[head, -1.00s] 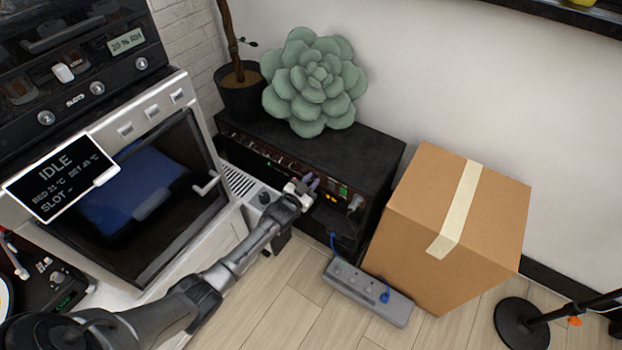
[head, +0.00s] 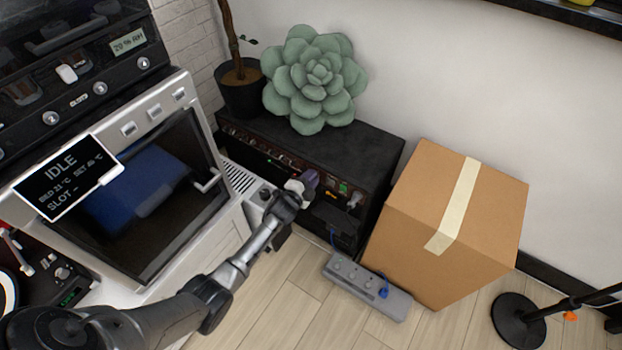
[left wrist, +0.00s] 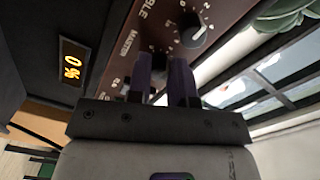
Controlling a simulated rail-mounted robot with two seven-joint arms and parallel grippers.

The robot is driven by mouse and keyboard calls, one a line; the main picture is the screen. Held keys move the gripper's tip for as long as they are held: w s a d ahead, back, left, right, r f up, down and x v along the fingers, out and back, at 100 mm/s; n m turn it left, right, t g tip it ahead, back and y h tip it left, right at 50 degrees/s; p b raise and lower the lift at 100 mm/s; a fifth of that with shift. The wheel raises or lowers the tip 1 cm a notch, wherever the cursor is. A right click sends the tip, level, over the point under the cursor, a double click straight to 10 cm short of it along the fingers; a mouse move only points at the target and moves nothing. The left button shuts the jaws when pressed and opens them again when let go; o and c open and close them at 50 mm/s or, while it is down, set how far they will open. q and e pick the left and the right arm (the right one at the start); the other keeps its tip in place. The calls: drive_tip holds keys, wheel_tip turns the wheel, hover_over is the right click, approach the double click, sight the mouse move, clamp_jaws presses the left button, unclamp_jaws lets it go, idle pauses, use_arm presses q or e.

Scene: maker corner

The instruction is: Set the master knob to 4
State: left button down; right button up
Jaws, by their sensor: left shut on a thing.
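The black amplifier (head: 370,155) stands against the wall, with a row of knobs on its front panel. My left gripper (head: 309,180) is at that panel, toward its right part. In the left wrist view, the brown panel (left wrist: 122,65) carries the word MASTER beside my left gripper's dark fingers (left wrist: 166,75). The fingers are shut on the master knob, which they mostly hide, so its pointer cannot be read. Another dark knob (left wrist: 196,36) with a white pointer and a number scale is apart from the fingers. My right gripper is not in view.
An orange display (left wrist: 72,66) glows beside the panel. A green succulent-shaped object (head: 314,82) sits on the amplifier. A cardboard box (head: 425,265) and a grey power strip (head: 352,283) stand right of my arm. A white printer-like machine (head: 215,245) is on the left.

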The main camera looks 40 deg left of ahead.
use_arm(q)
drive_tip(key=shift+m+y+b, duration=0.3)
drive_tip(key=shift+m+b, duration=1.15)
drive_tip(key=shift+m, duration=2.55)
drive_tip(key=c, duration=1)
unclamp_jaws()
drive_tip(key=s+p, duration=0.1)
drive_tip(key=s, duration=0.3)
drive_tip(key=s+d+p, duration=0.1)
drive_tip(key=s+p, duration=0.1)
drive_tip(key=s, duration=0.3)
drive_tip(key=s+p, duration=0.1)
drive_tip(key=s, duration=0.3)
drive_tip(key=shift+s+d+r, duration=0.2)
drive_tip(key=shift+s+d, duration=0.15)
drive_tip(key=shift+s, duration=0.05)
